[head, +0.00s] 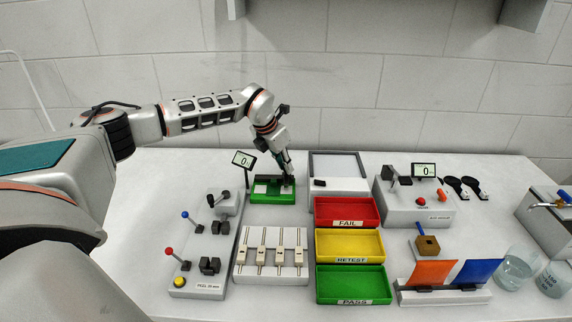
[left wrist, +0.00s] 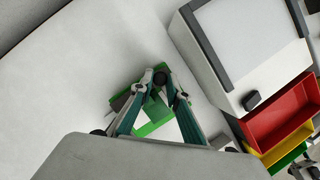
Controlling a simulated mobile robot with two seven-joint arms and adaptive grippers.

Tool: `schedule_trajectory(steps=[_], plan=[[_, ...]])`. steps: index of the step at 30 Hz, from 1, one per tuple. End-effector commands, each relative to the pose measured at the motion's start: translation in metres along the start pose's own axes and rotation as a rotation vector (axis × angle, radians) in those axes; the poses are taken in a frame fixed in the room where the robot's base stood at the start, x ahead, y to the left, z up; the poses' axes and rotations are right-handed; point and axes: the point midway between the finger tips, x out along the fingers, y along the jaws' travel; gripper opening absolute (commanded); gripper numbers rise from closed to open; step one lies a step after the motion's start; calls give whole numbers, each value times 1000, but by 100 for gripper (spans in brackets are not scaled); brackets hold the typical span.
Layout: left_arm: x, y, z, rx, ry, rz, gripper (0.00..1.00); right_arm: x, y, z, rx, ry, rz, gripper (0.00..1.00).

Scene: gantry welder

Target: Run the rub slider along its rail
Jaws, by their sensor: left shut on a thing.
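The green rub fixture (head: 268,197) stands at the back middle of the bench, with pale patches on its top. My left gripper (head: 287,183) points down over its right part. In the left wrist view the left gripper (left wrist: 161,82) has its fingertips shut on a small dark knob (left wrist: 160,78), which looks like the handle of the rub slider. Green parts of the fixture (left wrist: 150,127) show between the fingers. The fingers hide most of the slider and its rail. My right gripper is in neither view.
A display on a stand (head: 244,159) rises just left of the fixture. A white-topped box (head: 338,166) stands close on its right. Red (head: 346,225), yellow (head: 348,261) and green (head: 350,300) trays, a slotted panel (head: 270,272) and a lever unit (head: 198,283) stand in front.

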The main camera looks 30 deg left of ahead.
Motion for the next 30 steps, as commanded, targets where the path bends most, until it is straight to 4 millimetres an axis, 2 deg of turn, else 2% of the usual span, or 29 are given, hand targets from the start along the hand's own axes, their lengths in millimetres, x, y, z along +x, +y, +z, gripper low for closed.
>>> schedule_trajectory(steps=[6, 15, 16, 18, 30], plan=[[-12, 27, -24, -3, 1, 3, 0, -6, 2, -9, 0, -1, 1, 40], [-12, 30, -27, 0, -1, 2, 0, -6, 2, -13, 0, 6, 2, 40], [-12, 30, -27, 0, -1, 2, 18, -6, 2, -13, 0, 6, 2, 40], [-12, 30, -27, 0, -1, 2, 33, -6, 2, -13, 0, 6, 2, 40], [-16, 30, -27, 0, -1, 2, 33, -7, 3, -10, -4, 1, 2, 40]])
